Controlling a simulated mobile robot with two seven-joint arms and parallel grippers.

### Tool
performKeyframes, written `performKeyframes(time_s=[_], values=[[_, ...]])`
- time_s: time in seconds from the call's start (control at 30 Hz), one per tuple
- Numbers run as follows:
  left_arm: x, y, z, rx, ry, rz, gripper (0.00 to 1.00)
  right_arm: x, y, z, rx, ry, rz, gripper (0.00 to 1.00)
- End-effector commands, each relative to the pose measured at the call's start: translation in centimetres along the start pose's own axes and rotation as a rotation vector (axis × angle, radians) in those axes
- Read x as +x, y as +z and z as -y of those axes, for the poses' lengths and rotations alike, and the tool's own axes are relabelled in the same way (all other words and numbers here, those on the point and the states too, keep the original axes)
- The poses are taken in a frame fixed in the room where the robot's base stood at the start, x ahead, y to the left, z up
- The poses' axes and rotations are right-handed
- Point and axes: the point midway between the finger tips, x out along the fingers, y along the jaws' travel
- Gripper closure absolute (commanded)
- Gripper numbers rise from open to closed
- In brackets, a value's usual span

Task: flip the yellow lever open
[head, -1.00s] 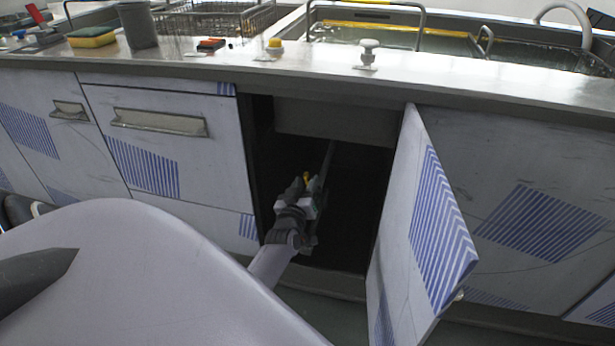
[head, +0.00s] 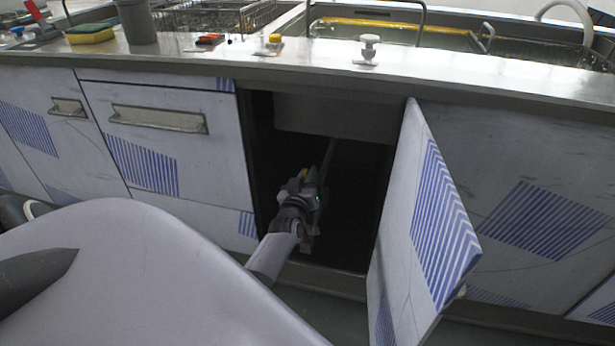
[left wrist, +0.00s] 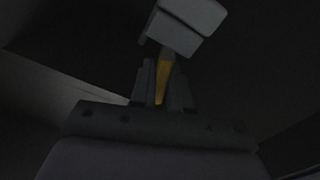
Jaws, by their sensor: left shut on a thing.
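The yellow lever (left wrist: 164,80) shows in the left wrist view between the fingers of my left gripper (left wrist: 161,92). Its upper end meets a grey block-shaped valve body (left wrist: 184,26). My left gripper is shut on the lever. In the head view my left gripper (head: 305,184) is inside the open cabinet, and a small bit of yellow (head: 303,173) shows at its fingers. The gripper hides most of the lever and valve there. A thin pipe (head: 328,155) runs up behind it. My right gripper is not in view.
The open cabinet door (head: 420,215) stands to the right of my left arm. A drawer front (head: 165,140) closes the left side. The counter edge (head: 300,72) runs above the opening. The cabinet's inside is dark.

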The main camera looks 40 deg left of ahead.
Motion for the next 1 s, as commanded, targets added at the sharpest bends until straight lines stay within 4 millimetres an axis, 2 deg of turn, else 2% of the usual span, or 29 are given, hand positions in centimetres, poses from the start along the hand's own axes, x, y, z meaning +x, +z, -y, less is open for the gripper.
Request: performKeyframes(time_s=[0.3, 0.7, 1.0], values=[[-0.1, 0.0, -1.1, 0.154, -0.001, 0.003, 1.00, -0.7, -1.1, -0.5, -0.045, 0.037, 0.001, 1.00], [-0.1, 0.8, -2.7, 0.472, 0.000, 0.003, 1.00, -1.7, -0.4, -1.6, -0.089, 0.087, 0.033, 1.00], [-0.1, 1.3, -3.5, 0.636, 0.000, 0.003, 1.00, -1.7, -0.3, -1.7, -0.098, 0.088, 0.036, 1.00]])
